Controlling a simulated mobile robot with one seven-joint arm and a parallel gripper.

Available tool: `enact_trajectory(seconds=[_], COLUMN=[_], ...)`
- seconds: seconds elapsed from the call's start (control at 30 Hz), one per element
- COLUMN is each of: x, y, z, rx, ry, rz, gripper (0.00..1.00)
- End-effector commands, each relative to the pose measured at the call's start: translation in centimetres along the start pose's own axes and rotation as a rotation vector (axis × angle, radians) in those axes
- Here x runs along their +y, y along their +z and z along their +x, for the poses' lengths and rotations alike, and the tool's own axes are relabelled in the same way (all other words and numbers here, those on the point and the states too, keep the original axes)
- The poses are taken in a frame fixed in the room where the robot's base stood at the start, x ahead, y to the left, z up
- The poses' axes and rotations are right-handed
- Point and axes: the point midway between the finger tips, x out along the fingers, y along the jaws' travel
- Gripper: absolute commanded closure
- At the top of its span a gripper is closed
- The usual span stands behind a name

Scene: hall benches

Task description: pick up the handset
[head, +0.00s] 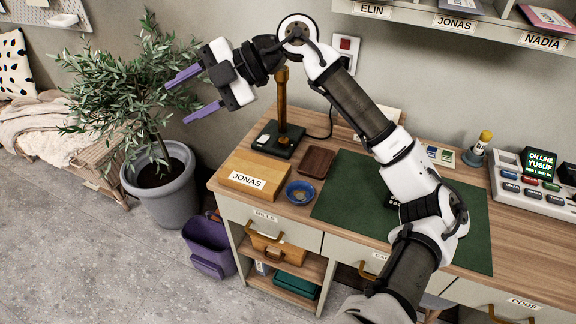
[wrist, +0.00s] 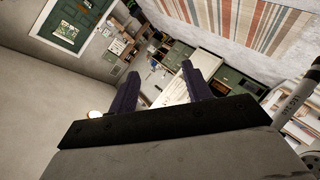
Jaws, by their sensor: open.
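My gripper (head: 177,103) is raised at the upper left, in front of the potted plant and away from the desk. Its two purple fingers are spread apart with nothing between them. It also shows in the wrist view (wrist: 160,70), open and empty. I cannot make out a handset for certain. A grey desk console (head: 530,194) with a lit screen reading "ON LINE YUSUF" stands at the desk's right. A black piece (head: 568,174) at its right is cut by the picture edge; it may be a handset. A small dark keyed object (head: 393,201) on the mat is mostly hidden by my arm.
The desk holds a green mat (head: 345,190), a wooden box labelled JONAS (head: 257,177), a blue bowl (head: 300,192), a brown tray (head: 317,162) and a lamp stand (head: 283,115). A labelled shelf (head: 450,22) hangs above. A plant pot (head: 165,190) and purple bin (head: 208,246) stand left.

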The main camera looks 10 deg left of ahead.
Motion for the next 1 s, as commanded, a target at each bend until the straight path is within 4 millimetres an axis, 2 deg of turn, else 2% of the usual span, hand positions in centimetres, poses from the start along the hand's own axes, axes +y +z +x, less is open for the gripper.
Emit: enact_trajectory(seconds=[0.03,0.07,0.1,0.17,0.2,0.3,0.4,0.5,0.6,0.67,1.0], x=[-1.6,-2.7,-4.5,-7.4,-9.5,-14.7,-18.9,-21.5,-22.9,-23.5,-27.6], y=[3.1,4.7,6.6,8.8,9.7,10.2,9.1,7.7,6.9,7.0,10.3], z=[-3.9,-6.1,-9.3,-14.6,-18.2,-26.8,-33.1,-36.9,-38.6,-38.7,-35.6], rx=[-0.139,-0.217,-0.324,-0.484,-0.587,-0.819,-0.989,-1.096,-1.144,-1.153,-1.147], ry=[-0.045,-0.072,-0.103,-0.138,-0.155,-0.171,-0.165,-0.154,-0.147,-0.145,-0.145], rz=[0.119,0.199,0.312,0.491,0.613,0.907,1.140,1.293,1.367,1.384,1.382], gripper=[0.51,0.51,0.51,0.51,0.51,0.51,0.51,0.51,0.51,0.51,0.51])
